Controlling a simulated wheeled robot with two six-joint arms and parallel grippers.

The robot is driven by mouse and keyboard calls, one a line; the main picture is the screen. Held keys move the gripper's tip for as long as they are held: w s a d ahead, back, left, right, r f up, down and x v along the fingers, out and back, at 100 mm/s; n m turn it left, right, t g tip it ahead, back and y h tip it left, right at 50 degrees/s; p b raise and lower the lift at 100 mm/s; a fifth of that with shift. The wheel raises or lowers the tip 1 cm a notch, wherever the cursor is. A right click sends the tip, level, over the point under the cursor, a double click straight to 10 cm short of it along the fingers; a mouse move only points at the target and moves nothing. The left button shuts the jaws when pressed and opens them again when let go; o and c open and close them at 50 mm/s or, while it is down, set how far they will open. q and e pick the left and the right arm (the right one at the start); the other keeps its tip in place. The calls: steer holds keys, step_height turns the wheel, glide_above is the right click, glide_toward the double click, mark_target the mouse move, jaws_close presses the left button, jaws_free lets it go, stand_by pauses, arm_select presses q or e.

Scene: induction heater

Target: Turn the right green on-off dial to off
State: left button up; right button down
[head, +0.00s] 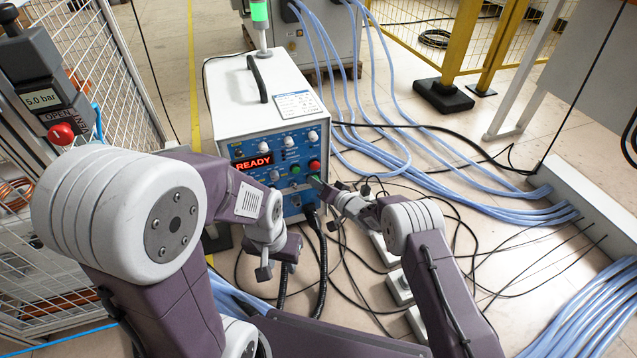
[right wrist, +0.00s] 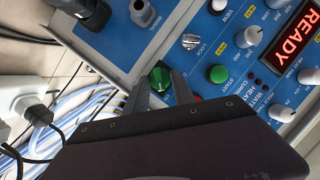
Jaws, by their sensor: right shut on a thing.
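The green dial (right wrist: 160,77) sits on the lower part of the blue control panel in the right wrist view. My right gripper (right wrist: 158,82) has one finger on each side of it and is shut on it. The angle of its grip ridge is hard to read. In the head view my right gripper (head: 320,184) reaches the lower right of the panel and mostly hides the dial. My left gripper (head: 264,271) hangs low in front of the heater, apart from the panel; its jaw opening is not clear.
The white induction heater (head: 236,97) shows a red READY display (head: 254,163). A green start button (right wrist: 217,74) and a lock switch (right wrist: 191,41) are close to the dial. Black cables leave the panel bottom; blue hoses (head: 395,150) lie to the right. A fence (head: 100,60) stands left.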

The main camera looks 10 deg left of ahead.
steer(key=shift+s+a+n+t+h+p, duration=0.15)
steer(key=shift+n+t+h+p, duration=0.7)
steer(key=shift+n, duration=1.1)
steer(key=shift+s+a+n+t+h+p, duration=0.1)
steer(key=shift+a+n+t+h+p, duration=0.35)
steer(key=shift+n+h, duration=1.2)
steer(key=shift+s+d+n+t+h+p, duration=0.1)
steer(key=shift+n+t+h+p, duration=0.5)
steer(key=shift+n, duration=1.7)
steer(key=shift+t, duration=0.5)
steer(key=c, duration=1.1)
jaws_free()
